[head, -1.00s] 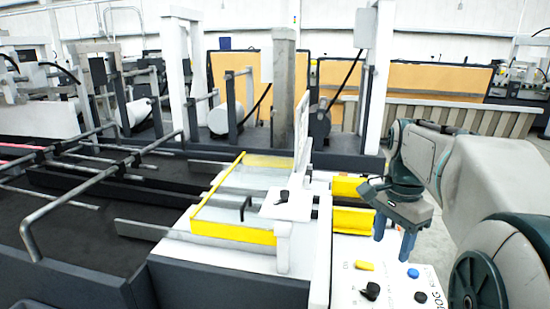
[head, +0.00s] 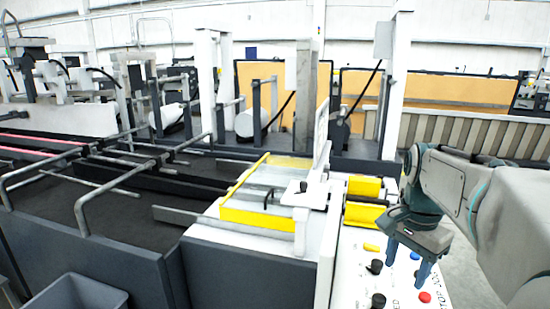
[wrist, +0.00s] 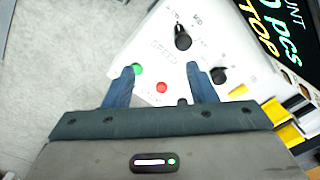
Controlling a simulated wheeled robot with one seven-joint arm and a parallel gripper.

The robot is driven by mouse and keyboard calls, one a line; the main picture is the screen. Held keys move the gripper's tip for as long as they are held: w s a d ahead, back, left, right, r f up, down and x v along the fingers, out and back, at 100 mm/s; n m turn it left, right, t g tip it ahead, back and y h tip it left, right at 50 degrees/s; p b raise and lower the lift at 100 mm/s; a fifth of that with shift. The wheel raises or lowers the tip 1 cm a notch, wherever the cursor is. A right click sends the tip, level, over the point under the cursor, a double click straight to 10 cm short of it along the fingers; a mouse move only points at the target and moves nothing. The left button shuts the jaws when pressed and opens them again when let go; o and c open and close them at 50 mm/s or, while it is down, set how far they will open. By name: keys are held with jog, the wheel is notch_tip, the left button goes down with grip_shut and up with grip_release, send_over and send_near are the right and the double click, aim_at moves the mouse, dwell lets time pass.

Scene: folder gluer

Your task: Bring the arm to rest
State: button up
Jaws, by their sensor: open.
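My gripper (head: 406,262) hangs at the right of the head view, fingers pointing down over the white control panel (head: 350,262). The fingers are apart with nothing between them. In the wrist view my gripper (wrist: 160,88) shows its two blue fingers spread above the panel (wrist: 140,50). The panel carries black knobs (wrist: 182,40), a green button (wrist: 137,69) and a red button (wrist: 162,87). I cannot tell whether the fingertips touch the panel.
The folder gluer's yellow-edged feed section (head: 258,215) stands left of the panel. Metal rails (head: 100,200) cross its dark bed. A grey bin (head: 80,292) is at the lower left. A black display (wrist: 275,25) borders the panel. Bare floor (wrist: 60,80) lies beside the panel.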

jog(key=s+a+f+n+t, duration=0.2)
jog(key=s+a+f+n, duration=0.7)
jog(key=s+n, duration=0.2)
jog(key=shift+s+a+f+n+t, duration=0.15)
jog(key=shift+a+f+n+t, duration=0.1)
jog(key=shift+f+n+t, duration=0.1)
dwell(0.4)
